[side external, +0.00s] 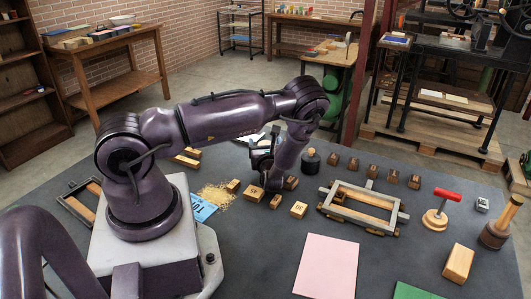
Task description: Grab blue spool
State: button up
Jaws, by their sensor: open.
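I cannot make out a blue spool in the side external view. My gripper (265,163) is at the end of the purple arm, low over the middle of the dark table. Its jaws are open, and I see nothing held between them. Small wooden stamp blocks (253,193) lie close below it. Part of the table behind the gripper and wrist is hidden. A dark round knobbed piece (310,160) stands just right of the wrist.
A wooden frame (362,208) lies right of centre, with several small blocks behind it. A pink sheet (327,265), green sheet (415,292), red-handled stamp (440,208) and wooden block (458,263) lie in front and right. A blue card (201,207) lies near my base.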

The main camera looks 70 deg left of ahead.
jog(key=c, duration=1)
jog(key=shift+r, duration=0.1)
